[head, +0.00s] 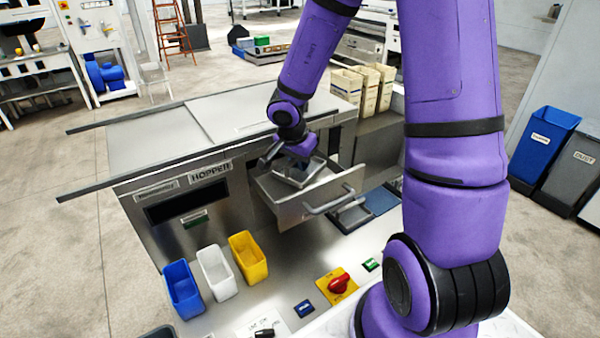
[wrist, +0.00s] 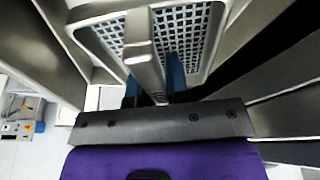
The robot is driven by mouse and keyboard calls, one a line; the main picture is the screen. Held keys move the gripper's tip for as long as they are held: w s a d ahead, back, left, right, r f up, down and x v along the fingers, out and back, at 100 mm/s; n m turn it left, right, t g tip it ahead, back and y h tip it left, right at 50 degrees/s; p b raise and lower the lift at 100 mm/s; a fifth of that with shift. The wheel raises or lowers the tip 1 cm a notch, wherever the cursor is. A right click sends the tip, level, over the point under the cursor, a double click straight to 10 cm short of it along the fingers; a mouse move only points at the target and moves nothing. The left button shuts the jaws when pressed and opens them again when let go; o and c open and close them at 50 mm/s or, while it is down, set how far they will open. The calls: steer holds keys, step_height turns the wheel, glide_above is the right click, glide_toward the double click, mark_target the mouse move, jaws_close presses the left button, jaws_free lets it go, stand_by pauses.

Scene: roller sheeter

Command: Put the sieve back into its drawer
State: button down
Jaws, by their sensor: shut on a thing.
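The sieve (wrist: 190,35) is a grey tray with a perforated mesh floor and a bar across it. My gripper (wrist: 153,85) is shut on that bar, with a blue finger on each side. In the head view the drawer (head: 312,207) stands pulled out of the hopper cabinet, its bar handle facing front right. The sieve (head: 298,176) shows at the drawer's opening, a little tilted, under my gripper (head: 290,160). I cannot tell whether it touches the drawer's floor. My wrist hides part of it.
The hopper cabinet's steel top (head: 160,135) lies left of and behind the drawer. Blue, white and yellow bins (head: 248,259) stand in front. Cream boxes (head: 365,90) stand behind.

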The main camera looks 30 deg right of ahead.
steer(key=shift+f, duration=1.9)
steer(key=c, duration=1.1)
jaws_free()
steer(key=shift+f, duration=0.1)
